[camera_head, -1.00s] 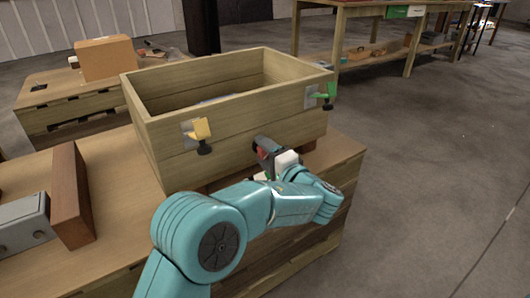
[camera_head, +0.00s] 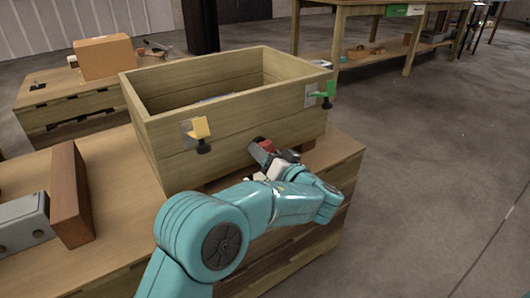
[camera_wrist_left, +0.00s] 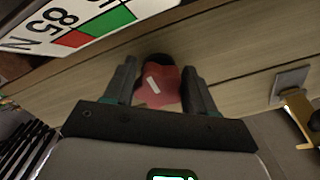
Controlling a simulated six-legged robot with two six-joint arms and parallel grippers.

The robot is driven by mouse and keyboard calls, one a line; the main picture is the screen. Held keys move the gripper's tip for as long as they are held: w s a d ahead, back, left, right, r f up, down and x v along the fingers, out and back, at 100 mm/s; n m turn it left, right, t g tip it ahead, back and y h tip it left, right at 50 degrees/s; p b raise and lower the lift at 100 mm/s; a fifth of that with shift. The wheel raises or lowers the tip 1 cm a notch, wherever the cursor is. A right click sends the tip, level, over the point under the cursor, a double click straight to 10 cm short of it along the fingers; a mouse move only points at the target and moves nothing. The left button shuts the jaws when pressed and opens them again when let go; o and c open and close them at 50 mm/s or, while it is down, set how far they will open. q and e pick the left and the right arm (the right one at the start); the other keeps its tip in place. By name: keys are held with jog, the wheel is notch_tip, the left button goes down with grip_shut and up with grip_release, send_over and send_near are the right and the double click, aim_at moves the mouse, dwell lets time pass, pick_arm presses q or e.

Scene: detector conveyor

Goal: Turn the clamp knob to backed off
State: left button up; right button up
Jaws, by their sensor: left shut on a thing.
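The clamp knob is red with a white mark on its face. In the left wrist view the red knob (camera_wrist_left: 158,88) sits between the two dark fingers of my left gripper (camera_wrist_left: 160,82), which is shut on it. In the head view the red knob (camera_head: 264,143) shows at the front wall of the wooden box, with my left gripper (camera_head: 262,154) around it. The teal arm comes in from the left below it. The fingers partly hide the knob in the head view. My right gripper is in neither view.
The open wooden box (camera_head: 233,110) stands on a wooden bench (camera_head: 115,170). A yellow clamp (camera_head: 198,129) and a green clamp (camera_head: 325,91) stick out from its front. A label (camera_wrist_left: 85,22) with red and green fields is near the knob.

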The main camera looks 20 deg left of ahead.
pick_arm(q)
jog(key=n, duration=0.4)
jog(key=shift+w+r+n, duration=0.15)
jog(key=shift+n, duration=0.25)
jog(key=n, duration=0.3)
jog(key=shift+w+n, duration=0.1)
jog(key=shift+n, duration=0.2)
jog(key=n, duration=0.3)
jog(key=shift+d+n, duration=0.1)
jog(key=shift+n, duration=0.2)
jog(key=shift+w+r+n, duration=0.1)
jog(key=shift+w+n, duration=0.05)
jog(key=shift+n, duration=1.65)
jog(key=o, duration=0.9)
jog(key=shift+o, duration=0.2)
jog(key=shift+d, duration=0.1)
